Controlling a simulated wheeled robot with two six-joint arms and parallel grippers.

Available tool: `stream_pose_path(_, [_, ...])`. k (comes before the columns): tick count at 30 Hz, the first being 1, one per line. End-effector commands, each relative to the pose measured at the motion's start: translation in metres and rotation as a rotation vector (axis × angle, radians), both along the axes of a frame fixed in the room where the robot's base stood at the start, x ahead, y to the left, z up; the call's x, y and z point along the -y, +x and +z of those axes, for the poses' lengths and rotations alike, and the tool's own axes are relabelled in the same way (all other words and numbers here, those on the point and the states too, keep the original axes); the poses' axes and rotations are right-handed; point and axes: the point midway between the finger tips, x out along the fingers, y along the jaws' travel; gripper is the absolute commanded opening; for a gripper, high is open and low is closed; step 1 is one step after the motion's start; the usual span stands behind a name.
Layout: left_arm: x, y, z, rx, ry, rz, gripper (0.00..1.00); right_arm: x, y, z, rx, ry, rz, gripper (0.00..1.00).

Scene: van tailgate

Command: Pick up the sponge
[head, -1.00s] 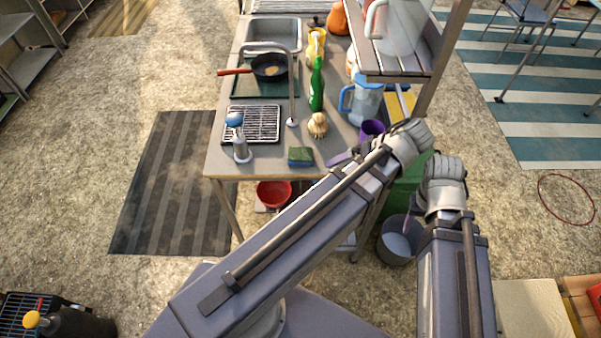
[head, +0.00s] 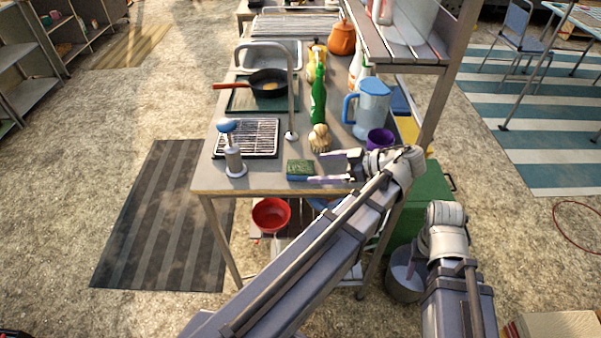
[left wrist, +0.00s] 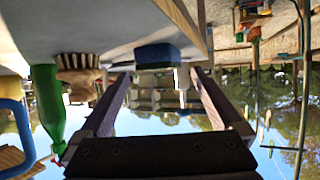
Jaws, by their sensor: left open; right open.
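The sponge (head: 300,170), green on top with a blue layer, lies near the front edge of the sink counter (head: 262,180). My left gripper (head: 318,167) is open and empty, low over the counter just right of the sponge, its fingers pointing left at it. In the left wrist view, which is upside down, the sponge (left wrist: 157,55) shows its blue side just beyond and between the open fingertips (left wrist: 155,77). My right gripper (head: 412,266) hangs low by the grey bucket, partly hidden by its own wrist; its fingers are hard to make out.
A scrub brush (head: 320,138), green bottle (head: 318,95), purple cup (head: 380,138) and blue-lidded jug (head: 370,105) stand behind my left gripper. A wooden shelf (head: 400,50) overhangs the right side.

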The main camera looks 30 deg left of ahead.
Motion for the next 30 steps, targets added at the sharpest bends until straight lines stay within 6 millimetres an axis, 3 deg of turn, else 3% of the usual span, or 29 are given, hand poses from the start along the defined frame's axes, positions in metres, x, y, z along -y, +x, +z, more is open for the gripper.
stream_pose_path(8, [-0.01,-0.002,-0.007,-0.002,-0.001,0.0,1.0,0.0,0.0,-0.006,0.0,0.0,0.0,0.5])
stream_pose_path(18, [-0.049,-0.009,-0.027,-0.002,-0.001,0.001,1.0,0.0,0.0,-0.026,0.0,0.0,0.0,0.5])
stream_pose_path(25, [-0.051,-0.008,-0.025,-0.002,-0.001,-0.002,1.0,0.0,0.0,-0.025,0.0,0.0,0.0,0.5])
stream_pose_path(30, [-0.051,-0.008,-0.025,-0.002,-0.001,-0.002,0.82,0.0,0.0,-0.025,0.0,0.0,0.0,0.5])
